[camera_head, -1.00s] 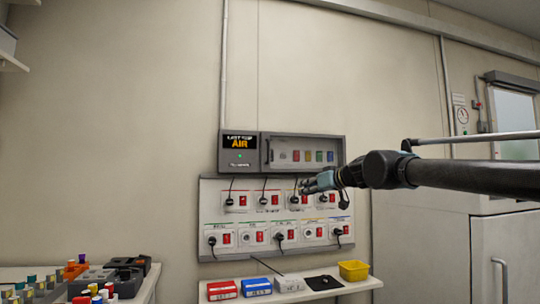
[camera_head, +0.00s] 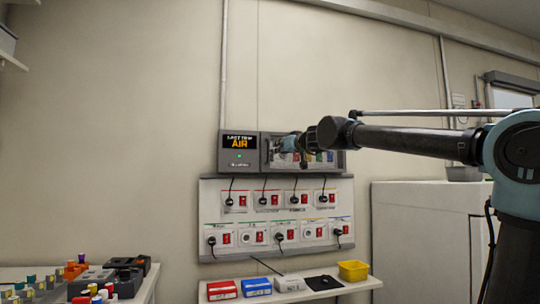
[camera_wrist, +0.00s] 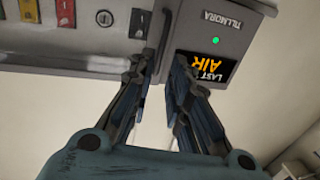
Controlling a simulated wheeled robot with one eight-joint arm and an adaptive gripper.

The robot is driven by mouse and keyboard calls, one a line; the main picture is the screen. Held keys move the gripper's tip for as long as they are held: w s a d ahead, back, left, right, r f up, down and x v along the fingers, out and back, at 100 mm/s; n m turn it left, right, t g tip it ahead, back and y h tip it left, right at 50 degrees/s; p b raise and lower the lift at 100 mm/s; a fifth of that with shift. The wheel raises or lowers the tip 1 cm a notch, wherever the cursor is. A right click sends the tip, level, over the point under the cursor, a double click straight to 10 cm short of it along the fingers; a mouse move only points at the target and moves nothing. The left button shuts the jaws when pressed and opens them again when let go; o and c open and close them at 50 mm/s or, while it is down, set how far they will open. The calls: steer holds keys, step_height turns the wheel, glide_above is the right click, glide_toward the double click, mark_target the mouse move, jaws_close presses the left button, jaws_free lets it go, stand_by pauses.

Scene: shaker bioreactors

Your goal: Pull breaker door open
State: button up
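The breaker door (camera_head: 335,169) is the windowed front of the grey wall box, right of its "AIR" display. It looks closed. Behind its window are coloured breakers, which also show in the wrist view (camera_wrist: 66,14). A slim grey upright handle (camera_wrist: 164,32) is near the door's edge on the display side. My gripper (camera_head: 278,146) is in front of the door's handle side. In the wrist view my gripper (camera_wrist: 162,66) has its two fingers apart, pointing at the strip with the handle. I cannot tell whether either finger touches it.
The display panel (camera_head: 239,152) with a green light adjoins the door on the left. A white socket panel (camera_head: 207,195) with plugs and red switches is below. A shelf (camera_head: 363,284) with boxes and a yellow bin (camera_head: 353,270) is lower. Wall left of the box is clear.

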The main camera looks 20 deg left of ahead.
mark_target(268, 159)
steer(key=x, duration=1.1)
steer(key=shift+w+a, duration=0.25)
steer(key=shift+w, duration=0.05)
jaws_close()
steer(key=shift+s, duration=0.1)
